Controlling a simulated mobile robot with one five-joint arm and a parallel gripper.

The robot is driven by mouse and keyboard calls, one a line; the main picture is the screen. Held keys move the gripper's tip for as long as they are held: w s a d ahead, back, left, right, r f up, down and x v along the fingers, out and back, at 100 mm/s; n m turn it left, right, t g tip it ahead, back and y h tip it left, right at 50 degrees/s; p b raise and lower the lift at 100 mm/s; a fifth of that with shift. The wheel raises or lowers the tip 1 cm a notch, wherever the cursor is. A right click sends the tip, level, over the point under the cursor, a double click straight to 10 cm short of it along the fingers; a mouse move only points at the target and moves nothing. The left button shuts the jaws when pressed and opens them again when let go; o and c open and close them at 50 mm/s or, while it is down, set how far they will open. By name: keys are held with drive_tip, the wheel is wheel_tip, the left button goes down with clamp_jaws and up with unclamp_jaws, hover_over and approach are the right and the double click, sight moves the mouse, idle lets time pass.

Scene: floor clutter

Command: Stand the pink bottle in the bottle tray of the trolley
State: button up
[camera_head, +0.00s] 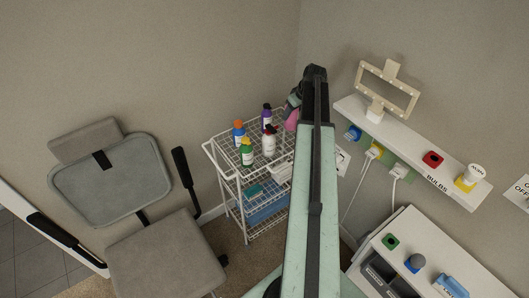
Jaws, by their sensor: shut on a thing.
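The pink bottle (291,122) is at the far end of my arm, partly hidden by it. My gripper (293,104) is shut on the bottle, at the right side of the trolley's top; the fingers are small and dark, partly covered by the arm. The white wire trolley (228,187) stands against the wall. Its top tray (226,158) holds several bottles: a blue one (239,136), a purple-capped one (266,119), a white one (269,147) and a green one (247,157). I cannot tell how far the pink bottle is above the tray.
A grey office chair (107,180) stands left of the trolley. A wall shelf (407,144) with a lamp frame (389,88) and coloured blocks is right of my arm. A white cabinet (430,250) is below it. Cables hang from plugs. Blue items lie on the trolley's lower shelves.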

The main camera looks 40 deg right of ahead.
drive_tip(key=shift+n+y, duration=0.3)
drive_tip(key=shift+n, duration=0.4)
drive_tip(key=w+d+f+b, duration=0.1)
drive_tip(key=f+b, duration=0.3)
drive_tip(key=f, duration=0.1)
drive_tip(key=w+d+f+b, duration=0.1)
drive_tip(key=f+b, duration=0.3)
drive_tip(key=w+d+f+b, duration=0.1)
drive_tip(key=f+b, duration=0.3)
drive_tip(key=f, duration=0.1)
drive_tip(key=shift+w+f, duration=0.3)
drive_tip(key=shift+f, duration=0.05)
drive_tip(key=shift+r, duration=0.2)
drive_tip(key=shift+f, duration=0.15)
drive_tip(key=o, duration=1.6)
